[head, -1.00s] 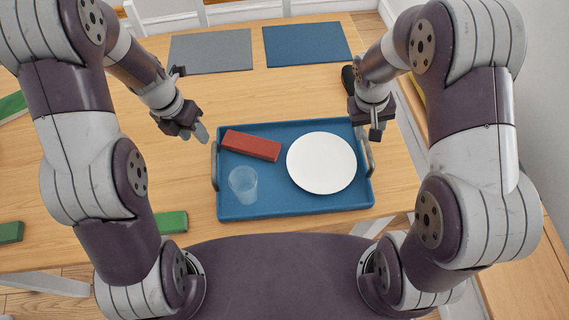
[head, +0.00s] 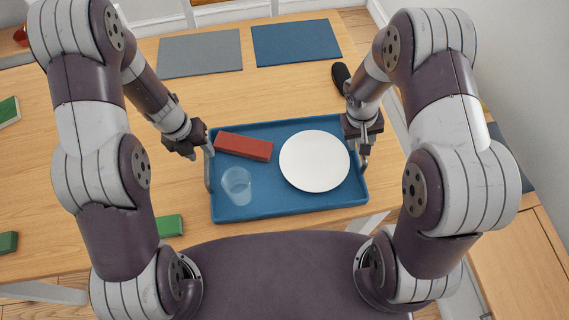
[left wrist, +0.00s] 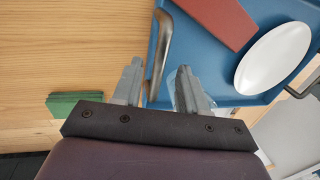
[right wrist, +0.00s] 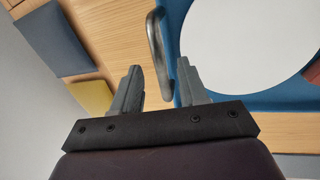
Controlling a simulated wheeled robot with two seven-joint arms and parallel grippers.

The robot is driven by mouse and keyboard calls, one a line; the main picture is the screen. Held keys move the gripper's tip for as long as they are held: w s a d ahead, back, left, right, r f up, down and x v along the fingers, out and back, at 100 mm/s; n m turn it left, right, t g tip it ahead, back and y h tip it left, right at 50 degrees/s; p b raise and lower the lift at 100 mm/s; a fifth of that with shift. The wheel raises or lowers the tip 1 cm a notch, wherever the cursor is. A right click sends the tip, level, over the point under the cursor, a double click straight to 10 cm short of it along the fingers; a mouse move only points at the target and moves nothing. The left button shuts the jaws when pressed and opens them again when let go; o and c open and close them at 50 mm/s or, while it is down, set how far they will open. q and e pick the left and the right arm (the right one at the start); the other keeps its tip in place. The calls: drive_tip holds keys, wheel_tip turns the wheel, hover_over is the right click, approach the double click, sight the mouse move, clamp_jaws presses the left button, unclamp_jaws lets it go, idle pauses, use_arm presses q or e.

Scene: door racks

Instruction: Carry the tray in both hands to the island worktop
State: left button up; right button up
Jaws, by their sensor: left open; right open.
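The blue tray (head: 290,207) lies on the wooden table and holds a white plate (head: 314,161), a red block (head: 243,147) and a clear glass (head: 237,184). It has a metal handle at each short side. My left gripper (head: 200,152) is open at the tray's left handle (left wrist: 159,50); in the left wrist view the handle's bar reaches between the fingers (left wrist: 158,88). My right gripper (head: 364,150) is open at the right handle; in the right wrist view that handle (right wrist: 157,45) reaches between the fingers (right wrist: 163,88). Neither gripper is closed on its handle.
Two placemats, grey (head: 200,54) and blue (head: 296,42), lie at the back of the table. A black object (head: 341,77) lies beyond the tray's right corner. Green blocks (head: 168,226) lie at the left and front. A wall stands at the right.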

sight(206, 158)
use_arm(q)
drive_tip(key=f, duration=0.2)
drive_tip(key=d+f, duration=0.1)
drive_tip(key=f, duration=0.1)
drive_tip(key=shift+f, duration=0.4)
use_arm(e)
drive_tip(key=f, duration=0.2)
drive_tip(key=d+f, duration=0.1)
drive_tip(key=f, duration=0.1)
drive_tip(key=shift+f, duration=0.35)
use_arm(q)
clamp_jaws()
use_arm(e)
clamp_jaws()
use_arm(q)
drive_tip(key=shift+r, duration=0.15)
use_arm(e)
drive_tip(key=shift+r, duration=0.1)
